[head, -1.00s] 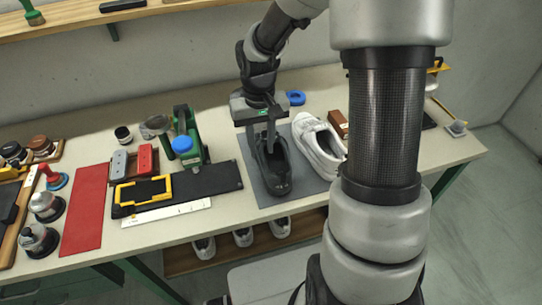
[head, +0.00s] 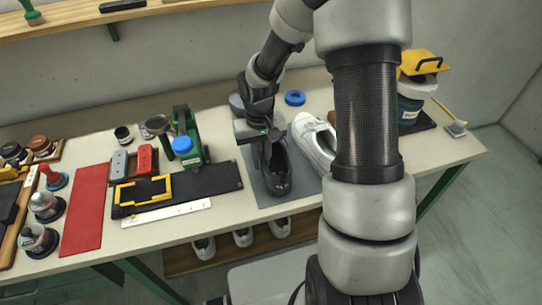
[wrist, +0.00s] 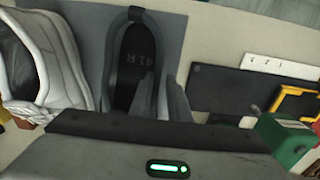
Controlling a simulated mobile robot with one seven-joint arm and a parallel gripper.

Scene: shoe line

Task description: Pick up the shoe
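The dark shoe (head: 277,178) stands upright on the grey mat (head: 256,192), toe toward the front edge of the table. In the wrist view, the shoe (wrist: 136,65) shows its opening and an insole marked "41R". My gripper (head: 265,145) is low over the heel end of the shoe. In the wrist view, grey finger shapes (wrist: 171,99) are at the right side of the shoe's collar, close together. The gripper body hides the heel end, so I cannot tell whether the fingers press on the collar. A white shoe (head: 313,145) is beside it, partly behind my arm.
A black board (head: 215,180) with a yellow frame (head: 127,195) lies left of the mat. A green tool (head: 189,138) stands behind it. A blue ring (head: 295,98) is at the back.

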